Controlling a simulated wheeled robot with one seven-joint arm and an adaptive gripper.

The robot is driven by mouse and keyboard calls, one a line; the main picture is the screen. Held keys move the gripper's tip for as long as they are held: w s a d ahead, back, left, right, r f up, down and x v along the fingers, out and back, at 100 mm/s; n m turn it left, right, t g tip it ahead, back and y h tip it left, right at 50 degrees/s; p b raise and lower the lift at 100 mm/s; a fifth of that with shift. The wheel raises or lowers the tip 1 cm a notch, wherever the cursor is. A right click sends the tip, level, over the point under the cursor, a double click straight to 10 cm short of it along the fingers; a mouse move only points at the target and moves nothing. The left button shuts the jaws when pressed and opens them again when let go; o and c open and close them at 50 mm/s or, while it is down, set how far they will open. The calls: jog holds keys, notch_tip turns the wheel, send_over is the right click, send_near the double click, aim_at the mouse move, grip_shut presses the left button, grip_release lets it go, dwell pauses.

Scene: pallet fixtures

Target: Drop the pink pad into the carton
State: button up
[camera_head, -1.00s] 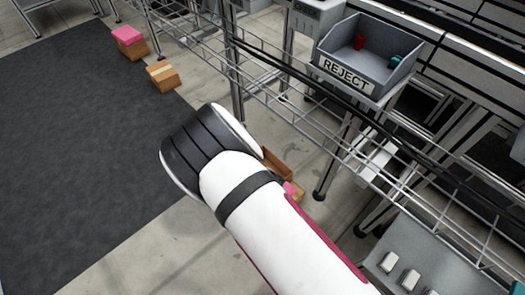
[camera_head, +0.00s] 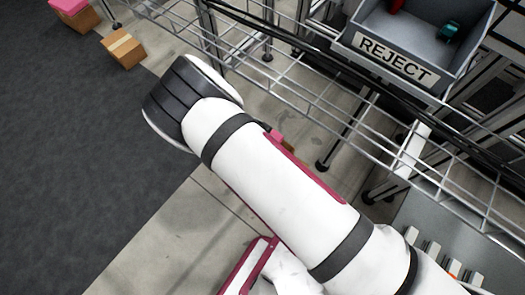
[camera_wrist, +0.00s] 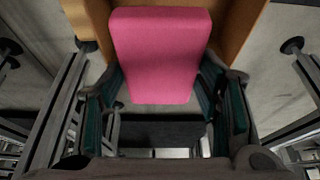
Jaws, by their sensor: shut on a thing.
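The pink pad (camera_wrist: 160,55) is between the two fingers of my gripper (camera_wrist: 162,78) in the wrist view, and the gripper is shut on it. An open brown carton (camera_wrist: 242,28) shows behind the pad, with walls on both sides of it. The pad covers most of the opening; I cannot tell its height relative to the rim. In the head view my arm hides the gripper. Only a bit of pink (camera_head: 277,136) and a brown edge of the carton (camera_head: 289,147) show past the arm.
A taped carton (camera_head: 123,48) and a pink-topped box (camera_head: 73,14) stand at the upper left by a dark mat (camera_head: 60,150). A wire rack (camera_head: 300,75) runs beside my arm. A grey REJECT bin (camera_head: 395,60) holds red and teal things.

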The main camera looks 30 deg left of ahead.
jog(key=shift+f, duration=0.1)
jog(key=o, duration=0.9)
jog(key=v, duration=1.2)
